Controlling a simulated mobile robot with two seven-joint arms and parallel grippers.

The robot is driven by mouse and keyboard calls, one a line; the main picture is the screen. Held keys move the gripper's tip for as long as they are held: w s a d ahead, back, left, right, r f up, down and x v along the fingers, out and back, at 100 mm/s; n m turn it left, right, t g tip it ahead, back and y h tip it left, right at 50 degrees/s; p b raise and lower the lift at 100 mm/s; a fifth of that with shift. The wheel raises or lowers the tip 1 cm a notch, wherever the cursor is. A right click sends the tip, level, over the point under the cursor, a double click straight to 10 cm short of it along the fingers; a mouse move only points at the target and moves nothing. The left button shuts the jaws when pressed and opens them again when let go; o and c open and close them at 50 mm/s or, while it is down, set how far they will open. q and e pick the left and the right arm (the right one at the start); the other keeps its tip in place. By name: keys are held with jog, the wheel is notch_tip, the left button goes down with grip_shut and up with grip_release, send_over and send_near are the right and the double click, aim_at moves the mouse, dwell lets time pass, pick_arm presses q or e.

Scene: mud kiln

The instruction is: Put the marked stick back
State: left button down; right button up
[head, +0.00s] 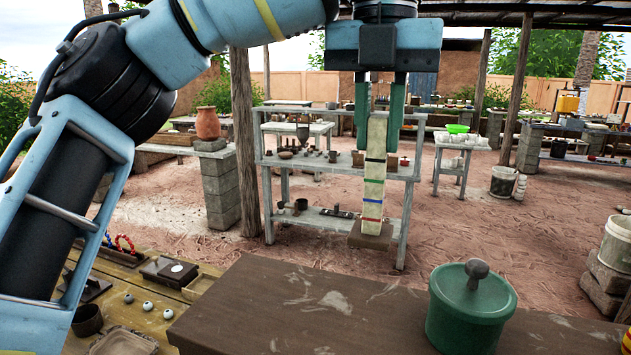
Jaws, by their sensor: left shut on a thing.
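The marked stick (373,190) is a long pale stick with dark, green, blue and red bands across it. It hangs nearly upright in the middle of the head view. My left gripper (377,148) comes down from above and is shut on its upper part, a green finger on each side. At the stick's lower end is a brown block (371,236); I cannot tell whether the two are joined, touching or apart. My right gripper is not in view.
A dark brown tabletop (270,300) lies in front, with a green lidded jar (470,308) at its right. A wooden bench (135,305) with small dishes and balls is at the left. Behind stands a grey shelf (290,170) with small pots, beside a wooden post (243,140).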

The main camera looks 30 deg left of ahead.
pick_arm(q)
jog(key=s+a+f, duration=0.2)
jog(key=s+f, duration=0.2)
jog(key=s, duration=0.4)
jog(key=shift+s+a+f, duration=0.2)
jog(key=shift+s, duration=0.05)
jog(key=shift+f, duration=0.15)
dwell(0.4)
jog(key=c, duration=1.3)
grip_release()
notch_tip(320, 180, up, 12)
